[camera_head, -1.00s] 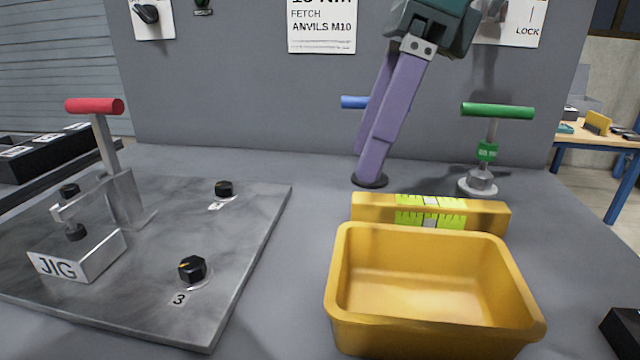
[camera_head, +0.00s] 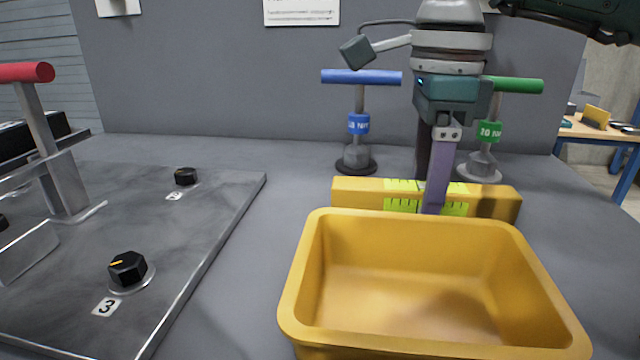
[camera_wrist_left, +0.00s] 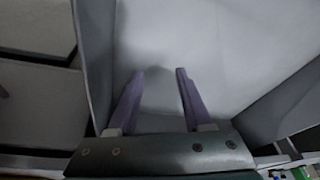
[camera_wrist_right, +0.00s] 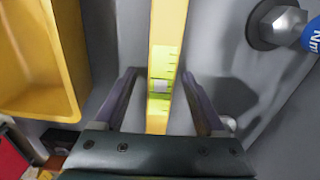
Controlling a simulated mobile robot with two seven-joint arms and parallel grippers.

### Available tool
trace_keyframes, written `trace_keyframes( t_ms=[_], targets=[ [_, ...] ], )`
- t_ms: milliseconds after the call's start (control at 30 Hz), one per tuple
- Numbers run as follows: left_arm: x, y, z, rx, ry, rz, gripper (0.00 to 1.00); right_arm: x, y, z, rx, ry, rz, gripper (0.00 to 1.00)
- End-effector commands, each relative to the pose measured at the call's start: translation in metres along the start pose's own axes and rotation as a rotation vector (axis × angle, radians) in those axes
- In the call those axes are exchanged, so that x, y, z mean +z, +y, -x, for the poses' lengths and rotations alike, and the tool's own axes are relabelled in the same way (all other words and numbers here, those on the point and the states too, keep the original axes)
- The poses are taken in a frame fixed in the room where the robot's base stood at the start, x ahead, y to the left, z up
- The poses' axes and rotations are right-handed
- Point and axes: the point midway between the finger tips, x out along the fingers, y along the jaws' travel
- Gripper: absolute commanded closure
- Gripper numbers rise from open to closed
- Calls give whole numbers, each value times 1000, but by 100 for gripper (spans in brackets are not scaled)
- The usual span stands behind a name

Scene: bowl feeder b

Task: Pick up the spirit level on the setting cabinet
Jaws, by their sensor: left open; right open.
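The yellow spirit level (camera_head: 360,192) with its lime-green vial window lies on the grey cabinet top, just behind the yellow bin. My right gripper (camera_head: 437,205) points down at it, with one purple finger crossing in front of the level near its vial. In the right wrist view the level (camera_wrist_right: 168,60) runs between the two spread, open fingers (camera_wrist_right: 160,100), with a gap on each side. Whether the fingertips are at its full depth is hard to tell. My left gripper (camera_wrist_left: 158,85) is open and empty over a pale surface, out of the head view.
The yellow bin (camera_head: 300,290) stands directly in front of the level. Behind it stand a blue-handled tool (camera_head: 360,77) and a green-handled tool (camera_head: 515,85). The metal jig plate (camera_head: 215,215) lies at left. A grey panel (camera_head: 200,70) rises behind.

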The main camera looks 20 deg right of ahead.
Motion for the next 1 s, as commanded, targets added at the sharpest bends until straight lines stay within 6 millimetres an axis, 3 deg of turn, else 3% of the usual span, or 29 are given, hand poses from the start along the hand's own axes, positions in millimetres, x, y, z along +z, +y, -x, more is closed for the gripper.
trace_keyframes(
  t_ms=[267, 900, 1000],
  targets=[
    [0, 1, 0, 2, 1, 1, 50, 0, 0, -4, -1, -1, 0, 29],
    [-1, 0, 0, 1, 2, -1, 50, 0, 0, -4, -1, -1, 0, 100],
    [-1, 0, 0, -1, 2, -3, 50, 0, 0, -4, -1, -1, 0, 100]
  ],
)
